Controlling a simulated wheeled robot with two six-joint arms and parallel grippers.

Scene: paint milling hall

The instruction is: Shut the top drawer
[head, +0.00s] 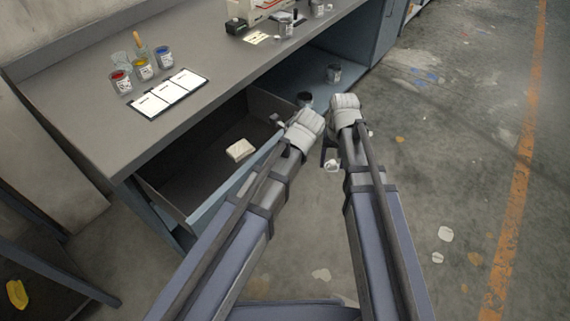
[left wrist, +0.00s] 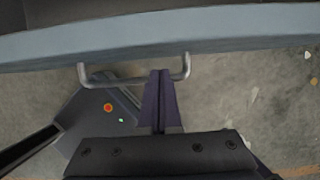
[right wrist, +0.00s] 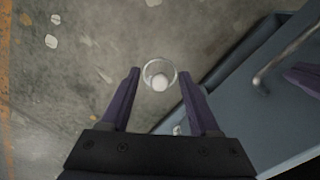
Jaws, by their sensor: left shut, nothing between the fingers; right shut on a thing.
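The top drawer stands open under the bench; its blue-grey front (head: 222,201) also crosses the top of the left wrist view (left wrist: 230,38). Its bar handle (left wrist: 115,82) shows there. My left gripper (left wrist: 161,74) is shut and empty, its tips overlapping the handle bar in that view; I cannot tell whether they touch. In the right wrist view the handle (right wrist: 262,78) shows at right. My right gripper (right wrist: 161,74) is shut on a small clear round vessel with something white in it (right wrist: 160,79). In the head view the left fingers are mostly hidden.
A cream block (head: 240,150) lies in the drawer. The bench top (head: 215,80) holds paint cans (head: 143,69), a card with white panels (head: 168,93) and a machine at the back. A dark can (head: 333,73) stands on the open shelf. The floor at right is open, with paint spots.

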